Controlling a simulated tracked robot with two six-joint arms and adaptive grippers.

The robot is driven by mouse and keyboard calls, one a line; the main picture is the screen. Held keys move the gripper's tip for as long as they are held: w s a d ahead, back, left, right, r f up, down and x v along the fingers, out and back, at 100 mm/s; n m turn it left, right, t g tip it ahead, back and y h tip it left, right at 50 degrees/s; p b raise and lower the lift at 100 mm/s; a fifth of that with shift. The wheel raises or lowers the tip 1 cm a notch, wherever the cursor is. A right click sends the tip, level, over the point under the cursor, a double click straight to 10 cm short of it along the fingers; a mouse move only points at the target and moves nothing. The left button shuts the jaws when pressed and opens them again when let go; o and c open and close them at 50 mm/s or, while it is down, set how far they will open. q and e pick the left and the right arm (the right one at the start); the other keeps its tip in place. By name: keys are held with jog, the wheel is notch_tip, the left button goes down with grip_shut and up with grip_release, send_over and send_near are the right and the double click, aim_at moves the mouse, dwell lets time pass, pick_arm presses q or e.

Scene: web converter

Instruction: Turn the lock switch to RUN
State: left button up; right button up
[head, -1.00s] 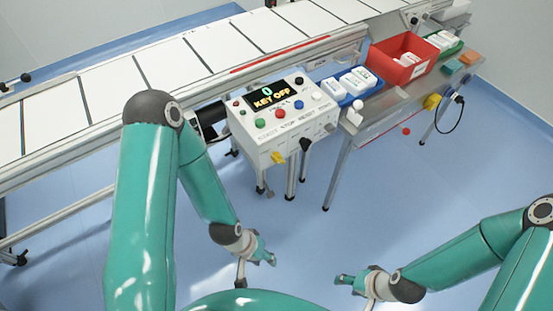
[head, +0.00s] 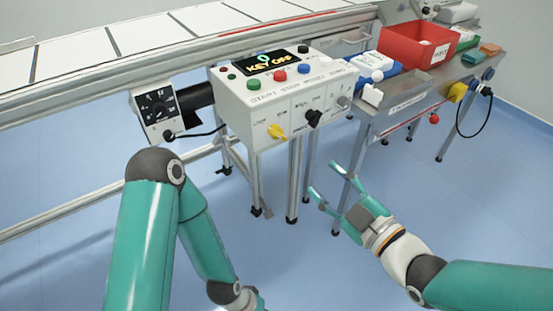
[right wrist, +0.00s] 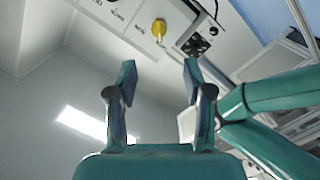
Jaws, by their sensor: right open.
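The white control box (head: 262,100) stands below the conveyor, its display (head: 275,62) reading "KEY OFF". A yellow knob (head: 276,131) on its front face, beside small lettering that looks like LOCK, is the lock switch. The knob also shows in the right wrist view (right wrist: 159,28), beyond the fingertips. My right gripper (head: 323,180) is open and empty, below and to the right of the knob, apart from it. In the right wrist view its two fingers (right wrist: 159,72) stand wide apart. My left gripper (head: 252,300) is mostly cut off at the bottom edge.
A black knob (head: 313,118) and a grey knob (head: 343,101) sit right of the yellow one. Coloured buttons line the top. A dial box (head: 157,110) with a cable is at left. A bench with a red bin (head: 415,47) stands right. Open floor lies below.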

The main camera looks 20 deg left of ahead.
aim_at(277, 136)
jog(key=shift+n+y, duration=0.4)
jog(key=shift+n, duration=0.2)
jog(key=x, duration=0.5)
jog(key=b+x, duration=0.1)
jog(key=x, duration=0.5)
jog(key=s+r+x, duration=0.1)
jog(key=x, duration=0.5)
jog(key=shift+a, duration=0.45)
pick_arm(q)
notch_tip(277, 136, down, 2)
jog(key=shift+f, duration=0.25)
